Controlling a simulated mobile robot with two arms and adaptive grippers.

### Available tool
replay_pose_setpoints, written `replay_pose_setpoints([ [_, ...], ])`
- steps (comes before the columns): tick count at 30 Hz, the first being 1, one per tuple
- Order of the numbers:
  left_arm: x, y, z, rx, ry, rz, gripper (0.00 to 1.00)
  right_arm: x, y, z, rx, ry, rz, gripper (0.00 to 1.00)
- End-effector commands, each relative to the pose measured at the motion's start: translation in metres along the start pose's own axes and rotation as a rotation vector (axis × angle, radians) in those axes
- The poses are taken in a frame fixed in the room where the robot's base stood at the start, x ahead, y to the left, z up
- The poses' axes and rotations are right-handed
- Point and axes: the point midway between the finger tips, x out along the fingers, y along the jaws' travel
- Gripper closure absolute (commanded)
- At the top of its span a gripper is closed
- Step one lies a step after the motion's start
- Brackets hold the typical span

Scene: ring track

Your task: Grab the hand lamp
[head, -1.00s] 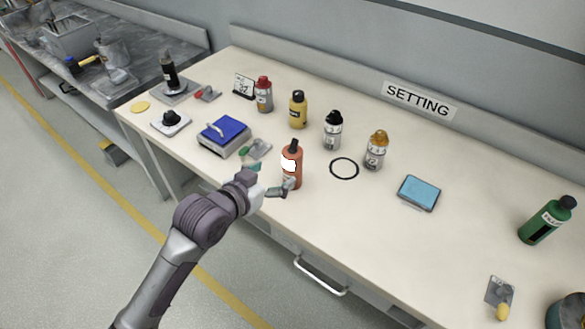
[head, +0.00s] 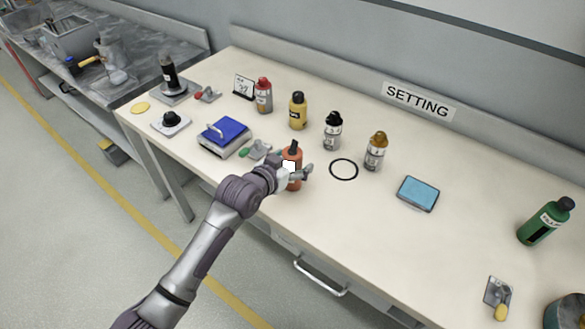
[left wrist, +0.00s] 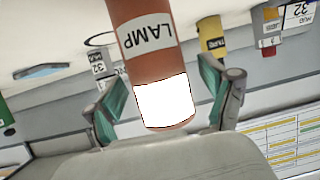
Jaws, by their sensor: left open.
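The hand lamp (head: 292,155) is an orange-red cylinder with a dark top and a bright white lit patch. It stands upright near the front edge of the workbench. In the left wrist view the hand lamp (left wrist: 148,45) shows its "LAMP" label upside down, between the two fingers. My left gripper (head: 295,174) is at the lamp, with its fingers open around the body. In the left wrist view my left gripper (left wrist: 168,100) has a finger on each side and a visible gap to the lamp. The gripper hides part of the lamp in the head view. My right gripper is not in view.
A blue-topped box (head: 224,137) is left, a blue pad (head: 418,194) right.

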Motion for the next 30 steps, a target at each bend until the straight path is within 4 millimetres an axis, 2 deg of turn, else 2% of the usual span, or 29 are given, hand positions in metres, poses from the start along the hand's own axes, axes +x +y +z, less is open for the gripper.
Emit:
replay_pose_setpoints([
  [3, 0.000, 0.000, 0.000, 0.000, 0.000, 0.000, 0.19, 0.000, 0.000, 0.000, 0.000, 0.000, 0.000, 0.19],
  [16, -0.001, 0.000, 0.000, 0.000, -0.001, 0.000, 0.91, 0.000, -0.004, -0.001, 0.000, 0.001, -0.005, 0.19],
  [25, -0.001, 0.000, -0.003, 0.001, 0.002, 0.000, 0.91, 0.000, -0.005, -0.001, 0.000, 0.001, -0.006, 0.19],
  [30, -0.006, -0.001, -0.016, 0.002, 0.005, 0.000, 0.91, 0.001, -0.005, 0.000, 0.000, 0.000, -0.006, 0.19],
])
